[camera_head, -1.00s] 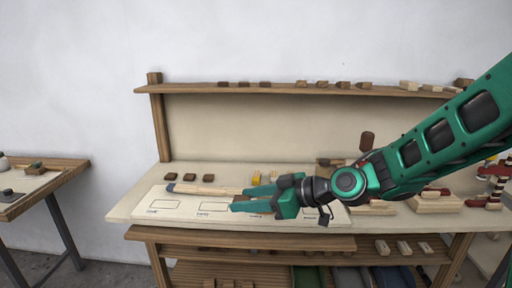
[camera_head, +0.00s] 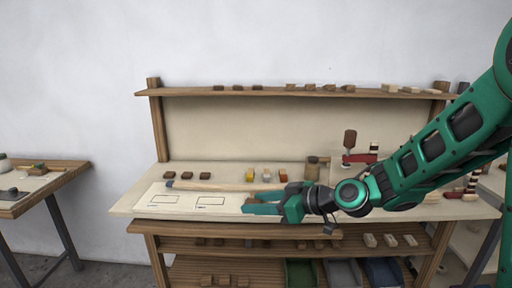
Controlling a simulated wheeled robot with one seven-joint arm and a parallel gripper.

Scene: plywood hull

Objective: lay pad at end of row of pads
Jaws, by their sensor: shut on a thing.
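My gripper (camera_head: 248,208) is low over the front of the bench top, pointing left. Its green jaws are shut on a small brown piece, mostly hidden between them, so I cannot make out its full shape. A pale sheet (camera_head: 186,208) with outlined rectangles lies on the bench left of the jaws; the two outlines in sight are empty. Three dark brown pads (camera_head: 187,175) sit in a short row at the back left of the bench. Yellow, white and orange blocks (camera_head: 266,175) stand behind the gripper. Which row the task means cannot be told.
A long wooden stick (camera_head: 210,186) with a dark end lies behind the sheet. A red clamp-like tool (camera_head: 358,158) and a wooden mallet-like piece (camera_head: 312,166) stand at the back. The upper shelf (camera_head: 190,92) carries several blocks. Coloured bins (camera_head: 300,272) sit below.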

